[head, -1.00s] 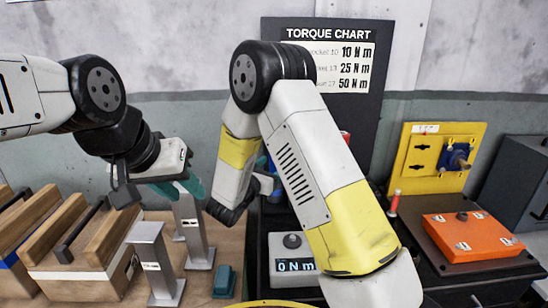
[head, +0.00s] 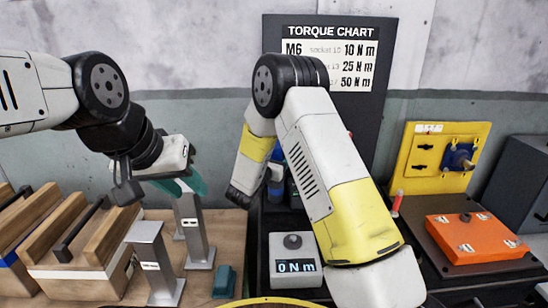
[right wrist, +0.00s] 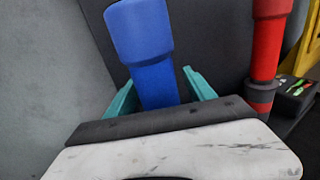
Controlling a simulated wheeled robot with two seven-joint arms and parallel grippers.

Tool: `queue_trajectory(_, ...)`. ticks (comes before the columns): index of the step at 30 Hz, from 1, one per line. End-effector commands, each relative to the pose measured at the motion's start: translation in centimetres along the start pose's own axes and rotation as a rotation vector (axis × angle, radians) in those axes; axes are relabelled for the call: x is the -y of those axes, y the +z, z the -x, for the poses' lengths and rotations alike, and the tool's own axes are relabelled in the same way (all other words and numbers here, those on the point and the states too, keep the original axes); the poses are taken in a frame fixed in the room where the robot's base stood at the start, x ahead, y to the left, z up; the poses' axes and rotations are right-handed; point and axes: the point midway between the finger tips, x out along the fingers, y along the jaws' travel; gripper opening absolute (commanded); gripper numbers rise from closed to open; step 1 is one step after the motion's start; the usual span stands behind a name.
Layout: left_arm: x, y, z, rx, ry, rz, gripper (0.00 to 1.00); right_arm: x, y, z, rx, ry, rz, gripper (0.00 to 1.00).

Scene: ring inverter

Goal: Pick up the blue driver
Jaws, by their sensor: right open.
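The blue driver (right wrist: 150,50) stands in the right wrist view with its thick handle up, between the two teal fingers of my right gripper (right wrist: 160,95). The fingers are open, one on each side of it; its lower end is hidden behind the gripper body. In the head view, a small patch of blue (head: 279,156) shows behind my right arm, and the right fingertips are hidden. My left gripper (head: 182,184) hangs over the wooden bench at the left, away from the driver; its finger gap is unclear.
A red driver (right wrist: 266,50) stands right of the blue one. A torque readout (head: 296,262) showing 0 N m sits in front. Metal stands (head: 156,262) and wooden trays (head: 85,245) are at left. An orange box (head: 475,240) and yellow panel (head: 430,165) are at right.

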Motion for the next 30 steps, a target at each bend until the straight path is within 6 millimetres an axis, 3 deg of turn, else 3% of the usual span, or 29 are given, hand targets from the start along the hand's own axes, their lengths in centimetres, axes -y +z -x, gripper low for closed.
queue_trajectory(4,0.0,0.0,0.0,0.0,0.0,0.0,0.36,0.0,0.0,0.1,0.0,0.001,0.0,0.59)
queue_trajectory(13,0.0,0.0,0.0,0.0,0.0,0.0,0.36,0.0,0.0,0.1,0.0,0.001,0.0,0.0)
queue_trajectory(24,0.0,0.0,0.0,0.0,0.0,0.0,0.36,0.0,0.3,0.1,0.005,0.001,-0.003,0.0)
queue_trajectory(30,0.0,0.0,0.0,0.0,0.0,0.0,0.36,0.1,1.6,0.4,0.007,0.0,-0.005,0.0)
